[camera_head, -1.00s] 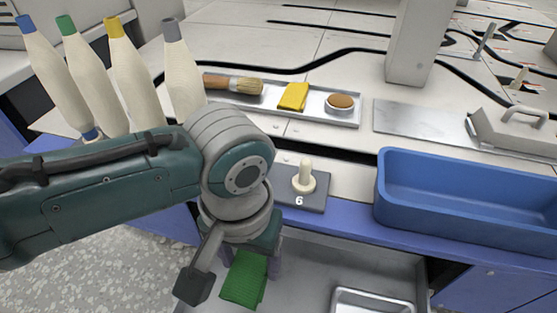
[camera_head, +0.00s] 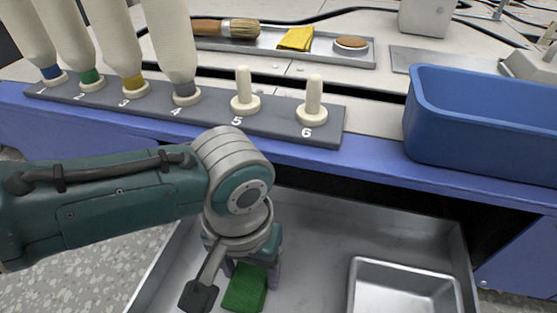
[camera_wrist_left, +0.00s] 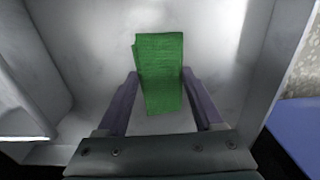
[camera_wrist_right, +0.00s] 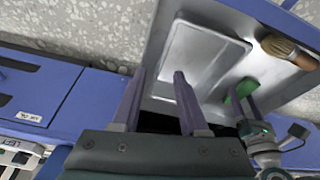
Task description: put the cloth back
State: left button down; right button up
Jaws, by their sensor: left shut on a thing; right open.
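The green cloth (camera_head: 245,289) is in my left gripper (camera_wrist_left: 159,76), over the grey metal drawer (camera_head: 312,235). In the left wrist view the cloth (camera_wrist_left: 160,95) hangs between the two fingers, with the drawer floor behind it. I cannot tell whether its lower end touches the floor. In the head view my left wrist hides the upper part of the cloth. My right gripper (camera_wrist_right: 160,74) is open and empty in the right wrist view, and it is outside the head view. That view also shows the green cloth (camera_wrist_right: 241,90) at the left gripper's fingers.
A metal pan (camera_head: 405,290) lies in the drawer, right of the cloth. A brush (camera_wrist_right: 288,51) shows beyond the pan in the right wrist view. A peg rail (camera_head: 270,124) with several bobbins, a tray (camera_head: 270,46) with a yellow cloth (camera_head: 296,38), and a blue bin (camera_head: 490,130) stand above.

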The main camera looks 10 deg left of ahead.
aim_at(251, 274)
pick_arm(q)
jog(key=shift+r, duration=0.1)
jog(key=shift+c, duration=0.2)
grip_release()
notch_tip(251, 274, up, 12)
jog(key=p, duration=1.1)
jog(key=s+d+r+m+t+h, duration=0.1)
jog(key=s+d+r+m+h, duration=0.1)
jog(key=s+d+r+h, duration=0.3)
jog(key=s+a+r+t+y, duration=0.1)
jog(key=s+a+r+y, duration=0.1)
jog(key=a, duration=0.5)
jog(key=s+a+r+t+y, duration=0.1)
jog(key=s+a+r+y, duration=0.1)
jog(key=s+a+r, duration=0.2)
jog(key=s+a, duration=0.1)
jog(key=a, duration=0.2)
jog(key=shift+a+r+t+y, duration=0.15)
jog(key=shift+r+t+y, duration=0.15)
jog(key=shift+r+y, duration=0.1)
